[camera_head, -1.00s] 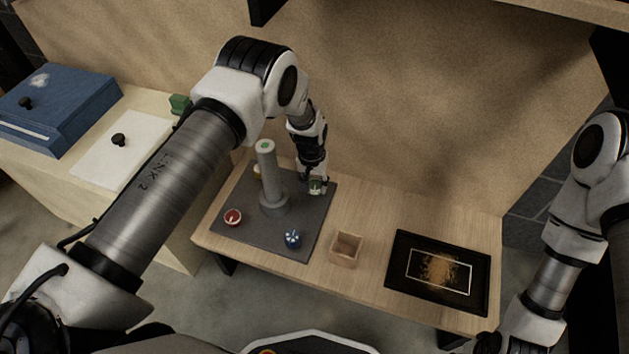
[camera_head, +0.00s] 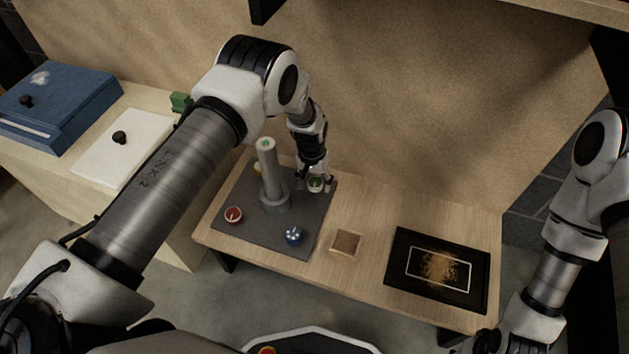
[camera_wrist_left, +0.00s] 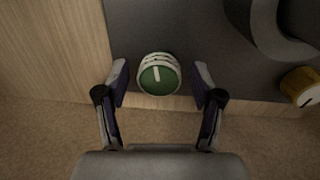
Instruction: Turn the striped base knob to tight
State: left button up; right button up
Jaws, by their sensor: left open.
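The knob with white stripes around its side and a green top (camera_head: 315,184) sits at the back right of the dark base plate (camera_head: 258,230). In the left wrist view the green knob (camera_wrist_left: 158,76) has a white line on its top, running nearly up and down in the picture. My left gripper (camera_head: 315,180) is open over this knob. In the left wrist view its fingers (camera_wrist_left: 161,80) stand on either side of the knob, with a gap on each side. My right gripper (camera_head: 488,343) is only partly in view at the bottom right.
A grey post (camera_head: 268,170) rises from the plate left of the knob. A red knob (camera_head: 233,215), a blue dotted knob (camera_head: 294,236) and a yellow knob (camera_wrist_left: 301,86) are on the plate. A wooden box (camera_head: 346,243) and a black tray (camera_head: 398,270) stand to the right.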

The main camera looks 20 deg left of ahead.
aim_at(312, 182)
pick_arm(q)
notch_tip(312, 182, up, 12)
jog(key=shift+a, duration=0.3)
jog(key=shift+f, duration=0.1)
dwell(0.3)
